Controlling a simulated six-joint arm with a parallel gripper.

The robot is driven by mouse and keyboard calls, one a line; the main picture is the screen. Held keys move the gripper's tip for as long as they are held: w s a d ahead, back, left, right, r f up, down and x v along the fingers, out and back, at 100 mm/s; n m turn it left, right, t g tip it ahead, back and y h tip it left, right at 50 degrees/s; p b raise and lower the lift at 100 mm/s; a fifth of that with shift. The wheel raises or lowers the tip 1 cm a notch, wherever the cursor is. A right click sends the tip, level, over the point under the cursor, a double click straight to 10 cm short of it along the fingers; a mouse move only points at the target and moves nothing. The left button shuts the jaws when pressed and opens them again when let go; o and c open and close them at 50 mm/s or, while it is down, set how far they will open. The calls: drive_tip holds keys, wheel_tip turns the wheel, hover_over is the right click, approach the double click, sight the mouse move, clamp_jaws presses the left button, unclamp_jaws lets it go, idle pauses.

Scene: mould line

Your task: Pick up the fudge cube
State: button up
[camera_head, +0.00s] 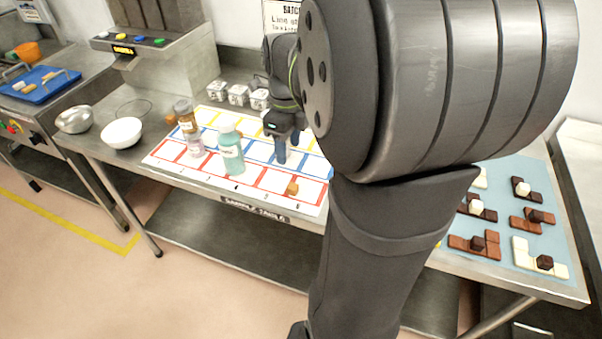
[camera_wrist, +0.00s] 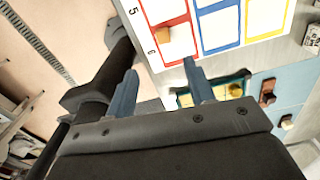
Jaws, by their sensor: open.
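A small caramel-brown cube, which looks like the fudge cube (camera_head: 292,188), sits in a red-bordered cell near the front edge of the sample mat (camera_head: 160,160). In the wrist view the cube (camera_wrist: 163,35) lies beyond my fingertips, near the printed 5 and 6. My gripper (camera_head: 288,150) hangs above the mat, behind the cube in the head view. In the wrist view my gripper (camera_wrist: 160,68) has its two fingers wide apart with nothing between them. My arm hides the right part of the mat in the head view.
A white bowl (camera_head: 122,132) is further left. Chocolate pieces lie on a blue mat (camera_head: 505,237) at right. Several mat cells are empty.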

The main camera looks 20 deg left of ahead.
hover_over(293, 186)
drive_tip(key=f, duration=0.8)
drive_tip(key=shift+s+a+f, duration=0.15)
drive_tip(key=shift+s+a, duration=0.05)
drive_tip(key=shift+a, duration=0.1)
drive_tip(key=shift+w+d+f, duration=0.1)
drive_tip(key=shift+d+f, duration=0.05)
drive_tip(key=shift+f, duration=1.15)
drive_tip(key=shift+w+d+f, duration=0.1)
drive_tip(key=shift+f, duration=1.2)
drive_tip(key=c, duration=1.1)
drive_tip(key=shift+o, duration=0.2)
drive_tip(key=shift+r, duration=0.15)
